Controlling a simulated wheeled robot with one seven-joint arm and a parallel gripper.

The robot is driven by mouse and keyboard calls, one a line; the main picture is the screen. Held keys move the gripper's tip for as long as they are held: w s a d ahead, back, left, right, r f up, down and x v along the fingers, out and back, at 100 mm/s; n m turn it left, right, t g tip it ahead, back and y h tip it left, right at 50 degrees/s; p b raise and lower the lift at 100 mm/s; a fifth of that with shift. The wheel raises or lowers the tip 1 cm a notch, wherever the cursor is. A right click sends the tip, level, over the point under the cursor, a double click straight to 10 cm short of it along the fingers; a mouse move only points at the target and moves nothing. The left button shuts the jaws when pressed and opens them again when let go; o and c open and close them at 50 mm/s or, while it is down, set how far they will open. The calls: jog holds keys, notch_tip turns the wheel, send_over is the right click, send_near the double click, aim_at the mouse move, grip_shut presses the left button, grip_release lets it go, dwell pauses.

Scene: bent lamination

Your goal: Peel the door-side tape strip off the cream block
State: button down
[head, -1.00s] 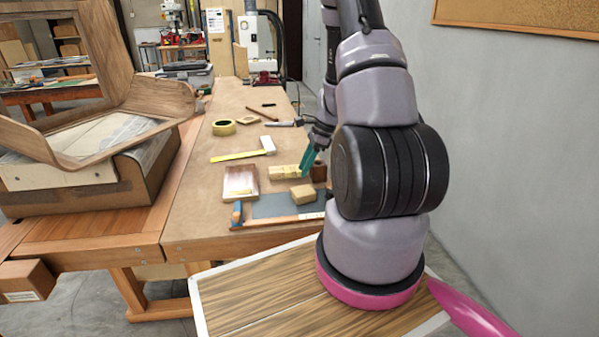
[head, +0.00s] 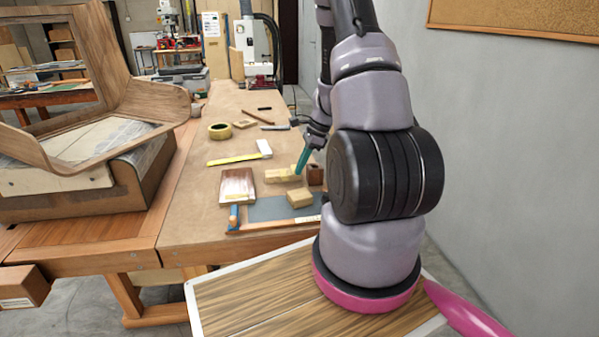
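A long pale block (head: 275,177), which looks like the cream block, lies on the workbench beyond a shorter block. Yellowish patches on it may be tape, but separate strips cannot be made out at this size. My gripper (head: 299,171) has teal fingers that point down at the right end of the long block. The fingertips look very close to or touching its top right end. The fingers overlap into one teal shape, so whether they are apart or closed on anything is hidden.
A shorter block (head: 300,198) sits on a dark mat (head: 268,209) nearby. A square (head: 235,158) and tape roll (head: 220,130) lie farther back on the workbench (head: 190,205).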

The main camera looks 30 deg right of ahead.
notch_tip(320, 180, up, 13)
dwell(1.3)
jog(key=shift+s+r, duration=0.1)
jog(key=shift+r, duration=0.05)
dwell(0.4)
